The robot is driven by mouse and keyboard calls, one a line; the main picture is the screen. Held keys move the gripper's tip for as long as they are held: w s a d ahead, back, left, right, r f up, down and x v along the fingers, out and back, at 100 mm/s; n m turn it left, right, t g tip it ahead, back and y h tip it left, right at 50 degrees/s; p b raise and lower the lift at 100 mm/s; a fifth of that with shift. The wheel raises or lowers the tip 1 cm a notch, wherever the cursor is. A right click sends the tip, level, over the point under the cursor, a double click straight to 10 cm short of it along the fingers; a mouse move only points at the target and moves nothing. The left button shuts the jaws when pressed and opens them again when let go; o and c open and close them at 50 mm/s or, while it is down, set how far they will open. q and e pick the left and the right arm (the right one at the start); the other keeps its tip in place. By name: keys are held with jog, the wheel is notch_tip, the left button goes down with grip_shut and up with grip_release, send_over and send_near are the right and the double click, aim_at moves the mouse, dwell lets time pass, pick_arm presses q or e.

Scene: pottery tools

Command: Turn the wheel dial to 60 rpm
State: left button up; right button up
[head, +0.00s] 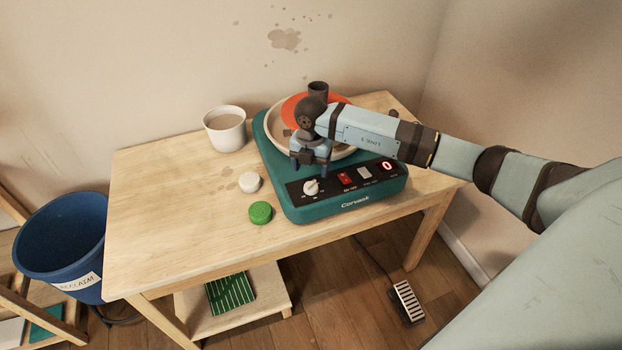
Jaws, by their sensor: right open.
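The teal pottery wheel (379,199) stands on the right part of the wooden table. Its black front panel carries a white dial (311,188) at the left end, a red switch (345,179) and a small display (387,166) that reads 0. The dial's scale is too small to read. My right gripper (311,172) is open and points down just above and behind the dial. I cannot tell whether its fingers touch the dial. My right arm hides part of the wheel's pan (271,119) and orange disc (291,105). My left gripper is not in view.
A white cup (225,130) of brownish liquid stands left of the wheel. A white round piece (250,182) and a green one (260,212) lie near the dial. The table's left half (160,200) is clear. A blue bucket (62,240) and a foot pedal (408,301) are on the floor.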

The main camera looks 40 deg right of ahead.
aim_at(311, 183)
notch_tip(311, 183, up, 7)
dwell(0.3)
dwell(0.4)
